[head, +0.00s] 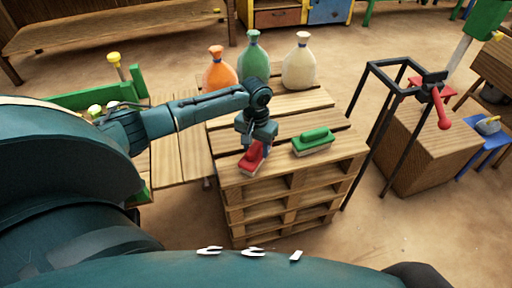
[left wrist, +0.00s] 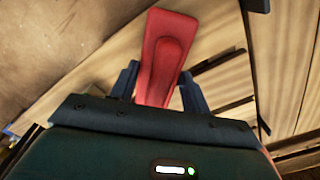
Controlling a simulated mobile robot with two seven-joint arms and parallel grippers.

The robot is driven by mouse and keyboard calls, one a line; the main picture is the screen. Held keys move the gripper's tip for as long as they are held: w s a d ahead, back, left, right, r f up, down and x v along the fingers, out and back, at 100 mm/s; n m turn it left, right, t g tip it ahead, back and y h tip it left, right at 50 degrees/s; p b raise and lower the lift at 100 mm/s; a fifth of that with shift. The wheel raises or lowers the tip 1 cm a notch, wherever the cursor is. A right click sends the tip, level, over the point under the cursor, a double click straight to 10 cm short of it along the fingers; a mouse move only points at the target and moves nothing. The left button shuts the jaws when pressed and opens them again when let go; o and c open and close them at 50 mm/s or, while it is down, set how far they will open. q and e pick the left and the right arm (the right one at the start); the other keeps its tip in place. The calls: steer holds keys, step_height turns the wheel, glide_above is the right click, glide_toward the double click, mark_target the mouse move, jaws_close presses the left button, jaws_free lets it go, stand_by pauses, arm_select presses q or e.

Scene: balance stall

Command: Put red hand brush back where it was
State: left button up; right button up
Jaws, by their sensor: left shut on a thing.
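The red hand brush (head: 252,161) is at the front left corner of the pallet stack (head: 288,188) in the head view. My left gripper (head: 261,146) comes down on it from above and is shut on it. In the left wrist view the red brush (left wrist: 165,55) lies between the two fingers of my left gripper (left wrist: 158,88). I cannot tell whether the brush rests on the top boards or is just above them. The brush's underside is mostly hidden. My right gripper is not in view.
A green hand brush (head: 313,141) lies on the pallet stack just right of the red one. Orange (head: 217,70), green (head: 253,55) and cream (head: 300,62) sacks stand at the back. A black frame (head: 362,125) with a red handle stands to the right.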

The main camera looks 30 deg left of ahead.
mark_target(256, 144)
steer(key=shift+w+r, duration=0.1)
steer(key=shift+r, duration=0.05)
arm_select(q)
steer(key=o, duration=0.9)
steer(key=shift+f, duration=0.1)
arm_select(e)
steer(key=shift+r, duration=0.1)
